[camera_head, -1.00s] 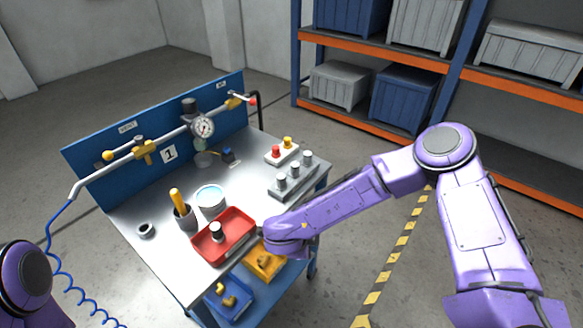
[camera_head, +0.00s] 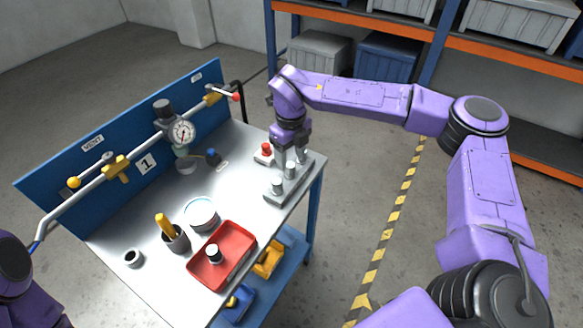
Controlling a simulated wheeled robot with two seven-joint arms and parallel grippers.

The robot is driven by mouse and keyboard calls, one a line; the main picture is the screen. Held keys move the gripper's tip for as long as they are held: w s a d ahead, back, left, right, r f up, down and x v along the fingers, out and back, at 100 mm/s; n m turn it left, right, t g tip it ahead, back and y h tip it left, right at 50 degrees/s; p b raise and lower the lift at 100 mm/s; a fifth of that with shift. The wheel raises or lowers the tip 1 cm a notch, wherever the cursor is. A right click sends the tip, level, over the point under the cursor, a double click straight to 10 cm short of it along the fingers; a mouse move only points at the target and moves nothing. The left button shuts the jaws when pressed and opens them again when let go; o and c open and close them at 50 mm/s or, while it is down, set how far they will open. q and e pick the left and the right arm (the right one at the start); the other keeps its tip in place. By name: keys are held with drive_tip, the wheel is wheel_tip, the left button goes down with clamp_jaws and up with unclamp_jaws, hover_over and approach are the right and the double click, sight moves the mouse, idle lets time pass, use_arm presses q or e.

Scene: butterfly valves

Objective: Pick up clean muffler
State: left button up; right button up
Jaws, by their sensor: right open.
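A grey rack (camera_head: 271,200) at the right edge of the table holds a row of grey cylindrical mufflers, the front one (camera_head: 277,185) standing clear in view. My right gripper (camera_head: 290,149) points down over the far part of the rack, open, close to the farther mufflers. I cannot tell whether its fingers are around one of them.
A blue panel (camera_head: 50,190) with a pipe, gauge (camera_head: 183,132) and valves stands along the table's back. A cup with a yellow-handled tool (camera_head: 176,238), a round dish (camera_head: 201,213) and a small ring (camera_head: 133,258) stand on the table.

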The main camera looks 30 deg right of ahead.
sight(291, 165)
drive_tip(key=f+p, duration=0.1)
drive_tip(key=f, duration=0.1)
drive_tip(key=w+f, duration=0.1)
drive_tip(key=f, duration=0.1)
drive_tip(key=shift+w+d+f+p, duration=0.1)
drive_tip(key=shift+f+p, duration=0.3)
drive_tip(key=shift+d+f, duration=0.1)
drive_tip(key=shift+f, duration=0.25)
drive_tip(key=shift+s, duration=0.25)
drive_tip(key=shift+w, duration=0.1)
drive_tip(key=c, duration=1.1)
drive_tip(key=shift+o, duration=0.2)
